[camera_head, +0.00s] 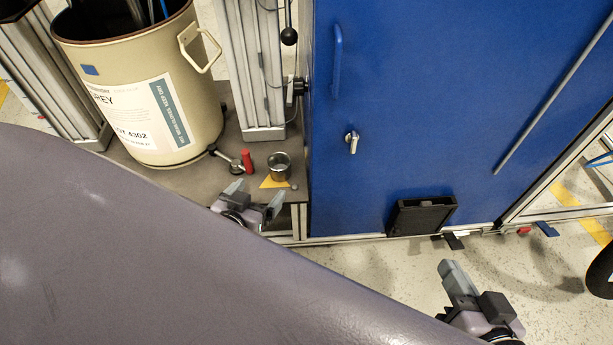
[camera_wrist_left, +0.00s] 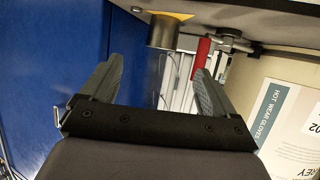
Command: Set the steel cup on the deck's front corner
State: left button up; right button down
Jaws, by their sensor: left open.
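The steel cup (camera_head: 280,168) stands upright on the grey deck (camera_head: 233,190) near its front right corner. It overlaps a yellow patch (camera_head: 270,183) in the picture. My left gripper (camera_head: 254,197) is open and empty, just in front of the cup and apart from it. In the left wrist view, which is upside down, the cup (camera_wrist_left: 163,32) shows beyond the gap between the open fingers (camera_wrist_left: 158,70). My right gripper (camera_head: 472,284) is low at the right, away from the cup; whether it is open is unclear.
A red-handled part (camera_head: 246,160) stands just left of the cup. A large beige drum (camera_head: 200,110) is behind it on the deck. A blue cabinet (camera_head: 420,100) rises close on the right, with a black box (camera_head: 422,216) low on its front. My arm hides the lower left.

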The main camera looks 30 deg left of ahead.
pick_arm(q)
jog(key=s+d+r+m+h, duration=0.1)
jog(key=d+r+h, duration=0.2)
jog(key=d, duration=0.3)
jog(key=s+d+r+m+g+h, duration=0.1)
jog(key=d+r+h, duration=0.2)
jog(key=d, duration=0.3)
jog(key=s+d+r+m+h, duration=0.1)
jog(key=d+r+m+h, duration=0.1)
jog(key=d, duration=0.4)
jog(key=shift+s+d+r+h, duration=0.35)
jog(key=shift+d+r+h, duration=0.05)
jog(key=shift+r+h, duration=0.1)
jog(key=shift+r, duration=0.1)
